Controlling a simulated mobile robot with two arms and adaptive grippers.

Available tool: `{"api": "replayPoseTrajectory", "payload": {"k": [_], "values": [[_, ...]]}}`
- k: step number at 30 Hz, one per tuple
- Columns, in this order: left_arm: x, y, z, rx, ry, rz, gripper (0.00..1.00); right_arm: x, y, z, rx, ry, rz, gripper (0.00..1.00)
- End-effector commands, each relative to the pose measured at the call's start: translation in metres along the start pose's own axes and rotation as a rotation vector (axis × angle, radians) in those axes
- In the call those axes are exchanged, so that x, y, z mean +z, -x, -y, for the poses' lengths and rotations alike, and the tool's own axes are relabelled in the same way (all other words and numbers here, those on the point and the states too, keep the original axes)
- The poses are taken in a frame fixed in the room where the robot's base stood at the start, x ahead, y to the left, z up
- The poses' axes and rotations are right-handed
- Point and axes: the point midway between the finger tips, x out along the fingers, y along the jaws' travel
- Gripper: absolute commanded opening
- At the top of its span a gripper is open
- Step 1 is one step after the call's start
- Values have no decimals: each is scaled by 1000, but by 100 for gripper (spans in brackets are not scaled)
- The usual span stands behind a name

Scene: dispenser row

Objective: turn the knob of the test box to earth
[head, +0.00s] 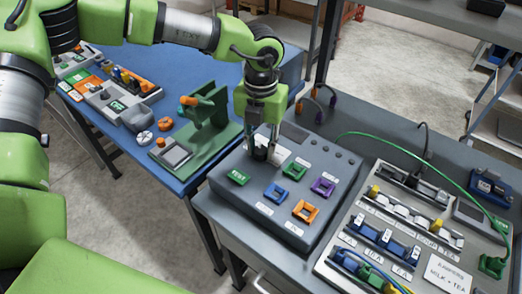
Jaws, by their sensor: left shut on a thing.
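The test box (299,231) is a grey sloped panel on the dark grey bench in the middle of the head view. It has a green TEST button (238,177) and green, purple, blue and orange square sockets. My left gripper (262,155) comes down from above onto the upper left part of the panel, its fingers shut on the small dark knob there. The fingers hide most of the knob, and I cannot tell which mark it points at. The small white labels on the panel are too small to read. My right gripper is not in view.
A blue table (207,75) at the left bears a green stand (208,110) and grey devices. Right of the test box is a grey panel (330,268) with switches, and a green cable (385,140) arches over it. Hooked leads (322,100) stand behind the box.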

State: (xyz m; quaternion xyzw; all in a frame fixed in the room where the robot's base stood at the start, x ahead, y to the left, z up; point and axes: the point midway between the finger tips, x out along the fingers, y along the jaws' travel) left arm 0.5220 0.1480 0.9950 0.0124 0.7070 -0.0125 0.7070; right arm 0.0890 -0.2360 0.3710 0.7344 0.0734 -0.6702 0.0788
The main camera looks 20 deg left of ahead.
Motion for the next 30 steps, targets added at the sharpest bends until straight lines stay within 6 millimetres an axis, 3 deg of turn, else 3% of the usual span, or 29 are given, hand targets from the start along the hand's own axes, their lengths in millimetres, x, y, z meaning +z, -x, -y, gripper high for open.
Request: {"api": "replayPoseTrajectory", "payload": {"k": [15, 30], "values": [[0, -4, 0, -2, -490, -1, 4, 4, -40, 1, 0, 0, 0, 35], [0, -2, 0, 0, -916, 0, 4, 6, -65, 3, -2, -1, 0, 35]]}}
